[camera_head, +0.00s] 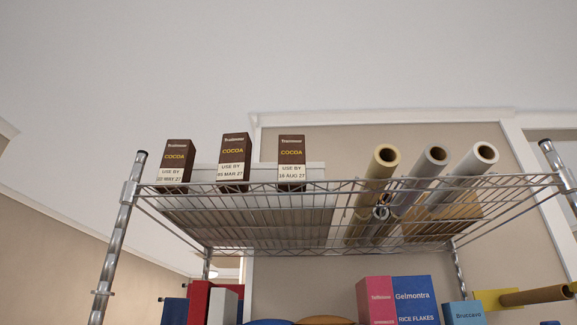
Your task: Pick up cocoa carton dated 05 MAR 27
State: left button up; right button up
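Three brown and white cocoa cartons stand upright in a row at the front left of the top wire shelf (345,187). The middle carton (234,160) reads USE BY 05 MAR 27, though its first digits are small. The right carton (291,161) reads 16 AUG 27. Gaps separate the cartons. Neither of my grippers is in the head view.
Three rolled tubes (383,165) lean on the shelf's right half. A pale box (314,175) lies behind the cartons, and a brown box (455,215) at right. Chrome posts (118,240) bound the rack. Boxes, including Rice Flakes (414,298), stand below.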

aim_at(233, 165)
jog(key=z, duration=1)
jog(key=k, duration=1.35)
jog(key=u, duration=1.6)
jog(key=i, duration=0.5)
jog(key=z, duration=0.1)
